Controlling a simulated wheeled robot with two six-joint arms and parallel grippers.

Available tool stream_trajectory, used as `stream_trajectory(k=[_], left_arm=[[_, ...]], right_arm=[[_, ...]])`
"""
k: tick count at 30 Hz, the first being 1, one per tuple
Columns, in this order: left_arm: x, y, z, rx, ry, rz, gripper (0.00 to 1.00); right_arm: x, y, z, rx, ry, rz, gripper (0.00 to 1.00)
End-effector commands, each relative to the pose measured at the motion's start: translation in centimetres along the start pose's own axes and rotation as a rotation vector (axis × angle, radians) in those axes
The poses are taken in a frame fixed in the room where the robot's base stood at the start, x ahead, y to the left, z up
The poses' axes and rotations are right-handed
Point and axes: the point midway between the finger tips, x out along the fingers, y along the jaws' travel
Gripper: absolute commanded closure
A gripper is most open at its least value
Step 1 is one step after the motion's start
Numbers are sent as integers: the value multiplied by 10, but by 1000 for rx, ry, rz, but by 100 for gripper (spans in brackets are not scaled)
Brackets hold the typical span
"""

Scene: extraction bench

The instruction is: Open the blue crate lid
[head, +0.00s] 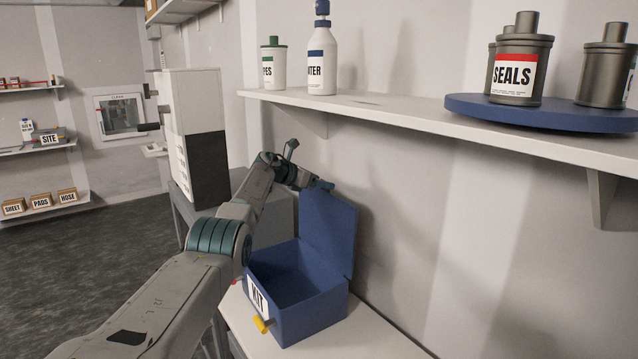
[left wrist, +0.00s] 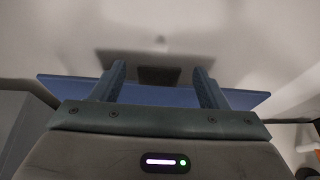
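The blue crate (head: 312,318), labelled KIT, stands on the white bench with its inside showing empty. Its blue lid (head: 328,232) is raised and stands about upright at the back, near the wall. A yellow piece (head: 261,324) sits at the lower front of the crate. My left gripper (head: 318,186) is at the top left edge of the lid. In the left wrist view its two fingers (left wrist: 160,82) are spread apart, with the lid (left wrist: 72,90) as a blue strip behind them. Whether they touch the lid is unclear. My right gripper is not in view.
A white shelf (head: 420,112) above the crate carries bottles and a blue turntable (head: 560,113) with SEALS canisters. A white and black machine (head: 197,130) stands left of the crate. The bench (head: 375,340) is bare right of the crate.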

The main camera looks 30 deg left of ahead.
Motion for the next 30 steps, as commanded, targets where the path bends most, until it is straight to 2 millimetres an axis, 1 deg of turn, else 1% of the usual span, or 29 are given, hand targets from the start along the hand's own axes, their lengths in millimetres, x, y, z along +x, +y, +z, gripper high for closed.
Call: stream_trajectory(k=[10,17,21,23,30], left_arm=[[-1,1,-2,-1,1,0,33],[-14,2,-4,1,0,1,33],[-27,0,-5,4,2,2,33],[-36,1,-6,3,1,3,33],[-76,0,-5,3,0,2,33]], right_arm=[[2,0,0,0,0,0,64],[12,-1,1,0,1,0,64],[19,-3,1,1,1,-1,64],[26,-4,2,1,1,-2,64],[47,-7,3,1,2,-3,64]])
